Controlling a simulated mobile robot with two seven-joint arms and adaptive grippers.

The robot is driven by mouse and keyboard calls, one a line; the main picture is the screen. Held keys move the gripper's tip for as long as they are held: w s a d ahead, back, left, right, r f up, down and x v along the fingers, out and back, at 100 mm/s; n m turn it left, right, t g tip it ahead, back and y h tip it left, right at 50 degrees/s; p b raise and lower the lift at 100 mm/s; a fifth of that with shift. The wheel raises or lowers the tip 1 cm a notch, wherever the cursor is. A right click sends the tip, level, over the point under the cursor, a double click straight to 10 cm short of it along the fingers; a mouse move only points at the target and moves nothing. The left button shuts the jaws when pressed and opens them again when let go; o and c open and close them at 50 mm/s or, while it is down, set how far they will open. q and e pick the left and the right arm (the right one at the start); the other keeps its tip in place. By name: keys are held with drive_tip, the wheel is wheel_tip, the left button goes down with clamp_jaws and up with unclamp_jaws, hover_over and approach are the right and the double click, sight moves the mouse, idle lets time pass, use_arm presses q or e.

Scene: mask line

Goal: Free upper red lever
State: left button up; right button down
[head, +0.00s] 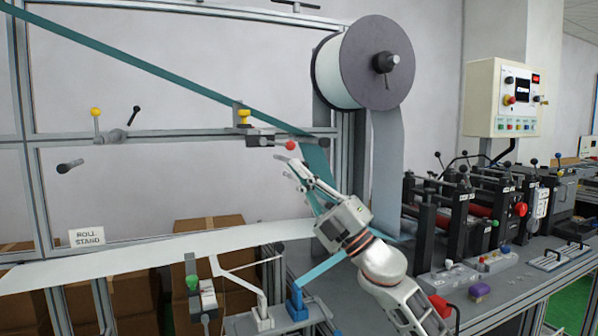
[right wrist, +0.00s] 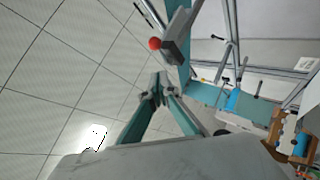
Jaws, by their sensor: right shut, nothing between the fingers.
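The upper red lever has a red ball knob (head: 290,145) at the right end of a dark grey clamp bar (head: 262,140) on the frame's cross rail. In the right wrist view, the red knob (right wrist: 154,44) is beyond the fingertips, with its grey block (right wrist: 177,52) beside it. My right gripper (head: 286,167) is just below the knob in the head view, pointing up and left. In the right wrist view its fingers (right wrist: 157,88) come together at the tips, shut and empty. A gap shows between fingertips and knob. My left gripper is not in view.
A large roll (head: 383,65) hangs right of the lever. A teal strip (head: 180,82) slants down to the clamp and passes behind my right gripper. A yellow knob (head: 244,114) sits just left above the clamp. A white web (head: 150,254) crosses below.

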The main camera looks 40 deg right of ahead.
use_arm(q)
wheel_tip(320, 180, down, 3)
drive_tip(key=b, duration=0.3)
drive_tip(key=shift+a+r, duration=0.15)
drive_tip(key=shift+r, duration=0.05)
use_arm(e)
drive_tip(key=v, duration=1)
drive_tip(key=shift+a+f, duration=0.25)
drive_tip(key=shift+a, duration=0.05)
drive_tip(key=shift+w, duration=0.1)
